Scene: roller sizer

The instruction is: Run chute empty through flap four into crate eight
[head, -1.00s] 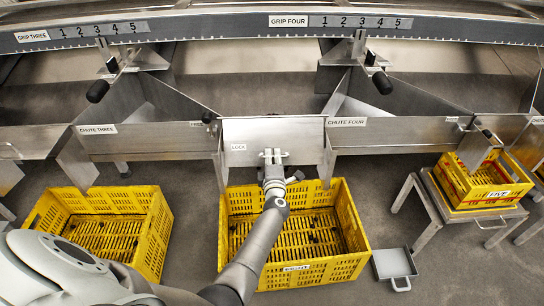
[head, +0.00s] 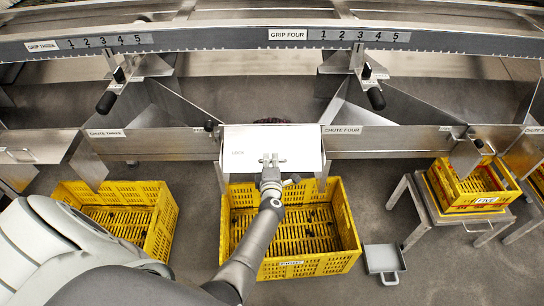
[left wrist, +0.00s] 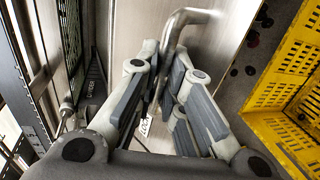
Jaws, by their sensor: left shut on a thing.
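The flap marked LOCK (head: 240,140) is a pale metal plate between the chute three plate and the chute four plate (head: 375,140). Its face looks bright and tilted. A bit of something dark and reddish (head: 272,121) shows behind its upper edge. My left gripper (head: 270,162) is at the flap's lower front edge. In the left wrist view its fingers (left wrist: 165,95) are closed about a bent metal handle (left wrist: 176,35). My right gripper is out of view.
Another yellow crate (head: 165,225) stands at left. A crate labelled FIVE (head: 480,203) sits on a metal stand at right. A grey pan (head: 383,260) lies on the floor beside the middle crate. The beam with GRIP FOUR (head: 288,35) crosses above.

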